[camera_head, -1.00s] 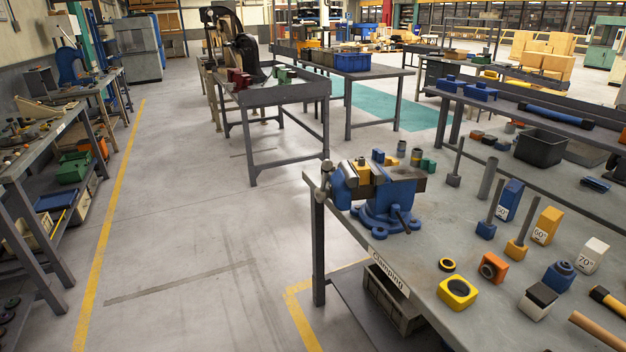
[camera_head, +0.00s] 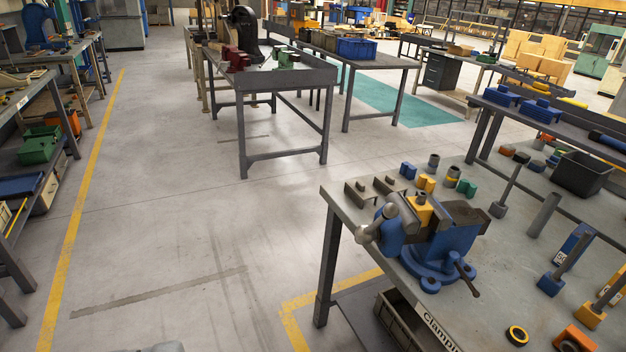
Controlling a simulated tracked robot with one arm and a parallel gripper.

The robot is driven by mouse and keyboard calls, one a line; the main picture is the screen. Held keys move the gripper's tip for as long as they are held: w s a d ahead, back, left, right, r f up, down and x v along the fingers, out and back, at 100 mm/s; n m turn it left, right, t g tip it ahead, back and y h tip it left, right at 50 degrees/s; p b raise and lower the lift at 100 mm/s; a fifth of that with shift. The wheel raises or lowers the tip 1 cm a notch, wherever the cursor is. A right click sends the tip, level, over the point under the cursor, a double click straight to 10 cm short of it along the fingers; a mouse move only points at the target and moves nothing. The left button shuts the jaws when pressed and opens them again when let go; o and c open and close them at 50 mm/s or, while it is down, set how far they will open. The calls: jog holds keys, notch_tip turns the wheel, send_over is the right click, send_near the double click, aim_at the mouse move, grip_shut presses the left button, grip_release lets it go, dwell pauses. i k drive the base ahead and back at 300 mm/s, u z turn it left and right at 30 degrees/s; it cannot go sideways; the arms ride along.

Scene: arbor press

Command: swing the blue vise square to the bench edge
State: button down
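The blue vise (camera_head: 445,250) stands on its round swivel base near the corner of the grey bench (camera_head: 510,290). Its screw end with the grey handle (camera_head: 372,228) points left, over the labelled bench edge (camera_head: 375,260). Its dark rear bar (camera_head: 468,212) points right. A yellow-orange piece (camera_head: 421,208) sits at the jaws. A short dark lever (camera_head: 466,277) sticks out from the base on the right. From this slanted view I cannot tell the exact angle between vise and edge. My gripper is not clearly visible.
Small grey brackets (camera_head: 360,195) and coloured blocks (camera_head: 426,184) lie behind the vise. Upright rods on blocks (camera_head: 505,190) stand to its right, and a yellow ring block (camera_head: 517,335) lies in front. A dark bin (camera_head: 583,174) stands farther right. Open floor (camera_head: 190,220) lies to the left.

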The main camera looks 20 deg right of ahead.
aim_at(456, 225)
jog(key=z, duration=0.2)
jog(key=i, duration=1.4)
jog(key=z, duration=0.7)
